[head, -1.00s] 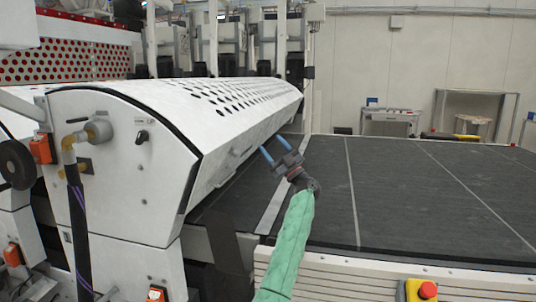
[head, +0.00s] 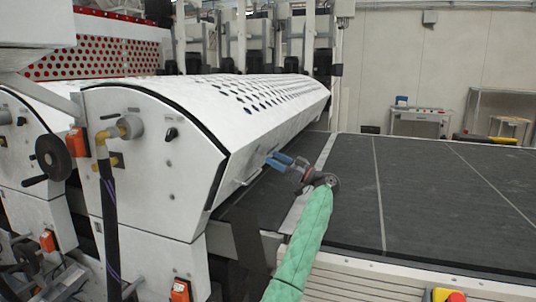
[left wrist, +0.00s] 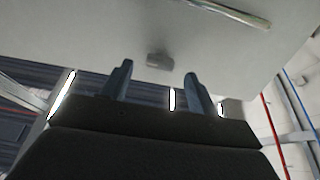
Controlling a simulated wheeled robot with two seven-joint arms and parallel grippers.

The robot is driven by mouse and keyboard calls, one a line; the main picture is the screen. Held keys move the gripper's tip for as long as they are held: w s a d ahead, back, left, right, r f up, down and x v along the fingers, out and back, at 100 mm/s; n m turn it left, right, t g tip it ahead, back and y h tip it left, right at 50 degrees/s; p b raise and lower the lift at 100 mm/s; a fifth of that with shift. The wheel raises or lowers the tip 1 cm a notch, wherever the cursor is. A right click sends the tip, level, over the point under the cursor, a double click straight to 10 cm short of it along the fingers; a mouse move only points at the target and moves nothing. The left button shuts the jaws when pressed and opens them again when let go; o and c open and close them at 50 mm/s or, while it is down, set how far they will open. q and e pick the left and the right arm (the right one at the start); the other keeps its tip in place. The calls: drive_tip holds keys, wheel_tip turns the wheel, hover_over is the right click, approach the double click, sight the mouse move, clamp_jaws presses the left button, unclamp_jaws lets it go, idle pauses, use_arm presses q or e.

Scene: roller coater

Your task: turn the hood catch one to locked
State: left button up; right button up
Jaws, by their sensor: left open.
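The white hood (head: 250,100) with rows of dark holes is down over the dark belt. A small grey block (left wrist: 160,60), which looks like the hood catch, sits on the hood's underside or front face in the left wrist view. I cannot tell its turned position. My left gripper (head: 277,161) is open and empty, close to the hood's lower front edge. In the left wrist view its two blue-grey fingers (left wrist: 157,82) stand apart, with the block beyond and between their tips, not visibly touched. My right gripper is not in view.
A handle bar (head: 247,170) sits on the hood's front, left of the gripper. The end panel carries a black knob (head: 171,134). The flat dark belt (head: 420,200) is clear to the right. A red emergency button (head: 456,297) stands at the front edge.

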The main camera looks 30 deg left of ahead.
sight(263, 152)
use_arm(q)
drive_tip(key=shift+p+x, duration=0.3)
drive_tip(key=shift+x, duration=1.5)
drive_tip(key=c, duration=1)
